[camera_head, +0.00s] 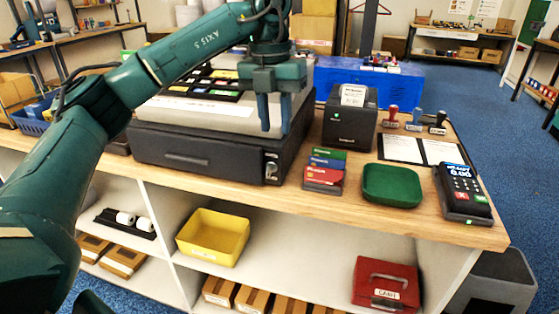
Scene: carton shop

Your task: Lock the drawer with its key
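The black cash drawer (215,167) sits on the wooden counter under the register, its front flush, so it looks shut. At the right end of its front is a lock plate (271,167) with a small light metal piece on it; I cannot tell whether this is the key in the lock. My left gripper (275,130) hangs above the drawer's right end, fingers pointing down and apart, with nothing visible between them. It is above the lock plate and apart from it. My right gripper is not in view.
On the counter (420,222) are a printer (350,116), a card stack (324,170), a green tray (392,185), a card terminal (463,194) and stamps. A yellow bin (212,236) and red cash box (386,284) are on shelves below. The space before the drawer front is clear.

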